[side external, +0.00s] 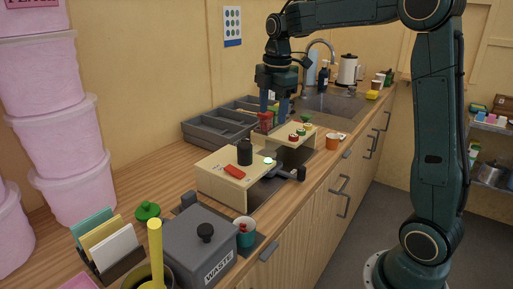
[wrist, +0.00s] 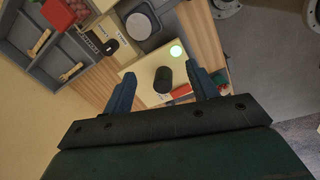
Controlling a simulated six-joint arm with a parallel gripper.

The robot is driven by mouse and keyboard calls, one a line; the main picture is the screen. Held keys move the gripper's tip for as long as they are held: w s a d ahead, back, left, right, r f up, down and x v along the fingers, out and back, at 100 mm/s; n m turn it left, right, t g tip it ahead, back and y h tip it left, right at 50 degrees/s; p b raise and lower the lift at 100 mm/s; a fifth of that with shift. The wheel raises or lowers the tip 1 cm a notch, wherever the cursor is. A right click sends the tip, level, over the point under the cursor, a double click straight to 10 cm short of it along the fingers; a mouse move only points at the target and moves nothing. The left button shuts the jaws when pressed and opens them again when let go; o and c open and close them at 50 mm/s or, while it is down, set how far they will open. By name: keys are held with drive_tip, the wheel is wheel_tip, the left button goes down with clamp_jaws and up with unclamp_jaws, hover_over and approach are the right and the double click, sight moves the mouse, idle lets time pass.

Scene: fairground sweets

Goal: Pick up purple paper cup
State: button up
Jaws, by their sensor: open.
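I cannot make out a purple paper cup in either view. My gripper (side external: 274,115) hangs over the counter near the grey divided tray, with its blue fingers pointing down. In the wrist view my gripper (wrist: 164,78) is open with its fingers wide apart and nothing held. A black cylinder (wrist: 165,78) shows between the fingers, standing on a pale wooden stand below. A teal cup (side external: 245,234) with something red inside stands by the waste box, and an orange cup (side external: 333,144) stands near the counter's front edge.
The wooden stand (side external: 222,183) carries the black cylinder (side external: 244,152) and a red item (side external: 234,172). A grey divided tray (side external: 215,127), a red container (side external: 265,121) and a waste box (side external: 200,248) take up room. Bare counter (side external: 165,183) lies at the left.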

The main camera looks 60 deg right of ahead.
drive_tip(key=w+d+f+n+g, duration=0.1)
drive_tip(key=w+d+f+n, duration=0.3)
drive_tip(key=d, duration=0.1)
approach(268, 153)
drive_tip(key=shift+f, duration=2.6)
drive_tip(key=shift+f, duration=2.6)
drive_tip(key=c, duration=0.8)
drive_tip(key=shift+r, duration=0.1)
